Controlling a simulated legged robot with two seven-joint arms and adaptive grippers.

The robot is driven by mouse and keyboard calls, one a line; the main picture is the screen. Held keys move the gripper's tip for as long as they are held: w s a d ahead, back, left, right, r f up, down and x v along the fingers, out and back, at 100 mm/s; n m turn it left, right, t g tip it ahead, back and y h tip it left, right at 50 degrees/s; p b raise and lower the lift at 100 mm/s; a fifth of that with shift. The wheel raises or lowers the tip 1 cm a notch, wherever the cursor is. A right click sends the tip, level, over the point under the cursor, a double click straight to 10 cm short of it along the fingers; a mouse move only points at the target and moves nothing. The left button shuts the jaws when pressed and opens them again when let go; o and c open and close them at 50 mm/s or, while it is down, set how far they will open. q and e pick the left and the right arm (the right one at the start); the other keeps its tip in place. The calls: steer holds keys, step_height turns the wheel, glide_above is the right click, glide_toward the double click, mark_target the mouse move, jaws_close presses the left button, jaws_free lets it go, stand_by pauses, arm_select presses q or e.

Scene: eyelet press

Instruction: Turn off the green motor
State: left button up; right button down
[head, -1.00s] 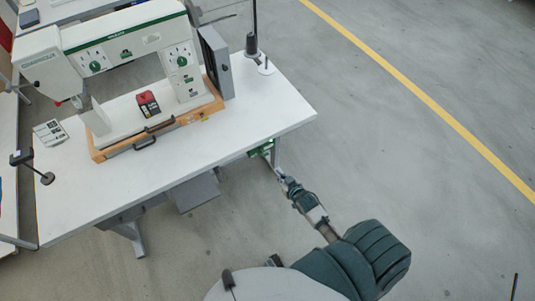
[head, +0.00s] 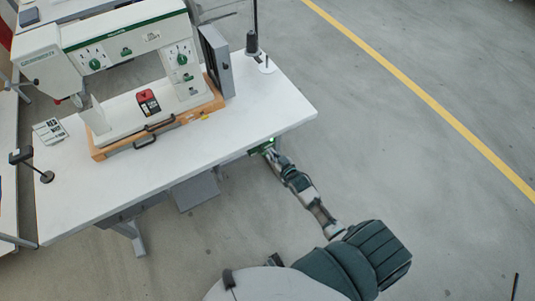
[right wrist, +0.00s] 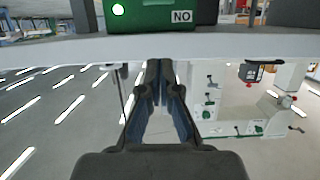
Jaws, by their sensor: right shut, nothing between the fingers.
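The green motor switch box (head: 257,149) sits under the front right edge of the white table. In the right wrist view the green box (right wrist: 150,17) shows at the top edge, cut off, with a "NO" label and a bright round spot on its face. My right gripper (head: 272,154) is at the box in the head view, shut and empty. In the right wrist view its closed fingertips (right wrist: 160,68) point toward the table edge, beside the box in the picture; I cannot tell whether they touch it. My left gripper is not in view.
A white and green eyelet press (head: 125,45) stands on the white table (head: 105,182). A red-topped box (head: 148,103) sits on its base. A thread stand (head: 252,45) is at the right back. The grey floor right of the table is free.

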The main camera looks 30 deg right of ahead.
steer(key=x, duration=0.4)
steer(key=shift+f+b, duration=0.1)
steer(key=shift+b, duration=0.2)
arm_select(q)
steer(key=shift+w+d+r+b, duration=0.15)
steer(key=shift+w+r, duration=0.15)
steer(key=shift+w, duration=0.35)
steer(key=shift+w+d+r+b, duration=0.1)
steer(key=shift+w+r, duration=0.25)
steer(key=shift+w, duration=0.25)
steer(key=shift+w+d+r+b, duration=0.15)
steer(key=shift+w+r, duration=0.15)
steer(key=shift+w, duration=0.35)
arm_select(e)
steer(key=shift+f, duration=1.95)
steer(key=shift+s, duration=0.1)
